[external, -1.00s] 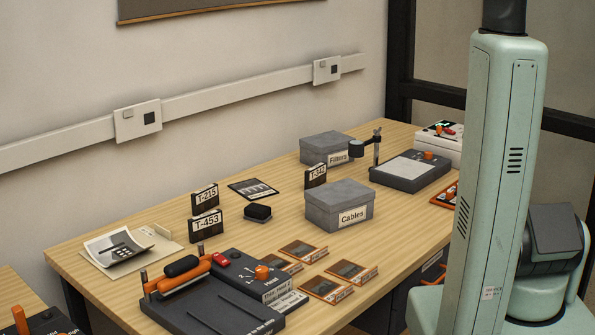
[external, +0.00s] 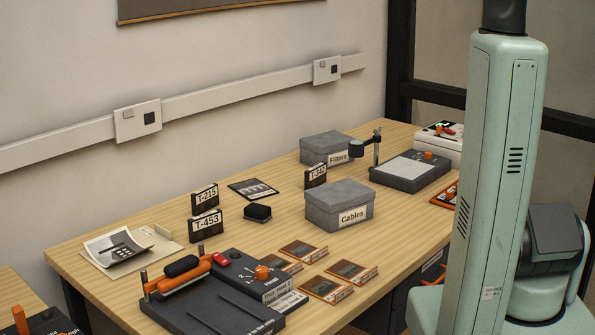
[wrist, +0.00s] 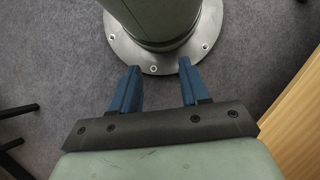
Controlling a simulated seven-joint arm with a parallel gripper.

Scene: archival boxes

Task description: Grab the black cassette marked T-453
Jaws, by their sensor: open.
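The black cassette marked T-453 (external: 206,226) stands upright on the wooden table, its white label facing the external camera. A similar black cassette marked T-215 (external: 205,198) stands just behind it. Another, marked T-342 or similar (external: 315,176), stands farther right, partly hidden by the Cables box. My gripper (wrist: 156,88) shows only in the wrist view, with its two blue fingers apart and nothing between them. It points down at the floor and my round base plate, away from the cassettes. No cassette shows in the wrist view.
The grey Cables box (external: 338,207) and Filters box (external: 326,147) stand on the table (external: 150,226). A dark device with an orange roller (external: 178,280) is in front of T-453. A small black block (external: 257,213) lies to its right. Photo sheets (external: 118,246) lie to its left.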

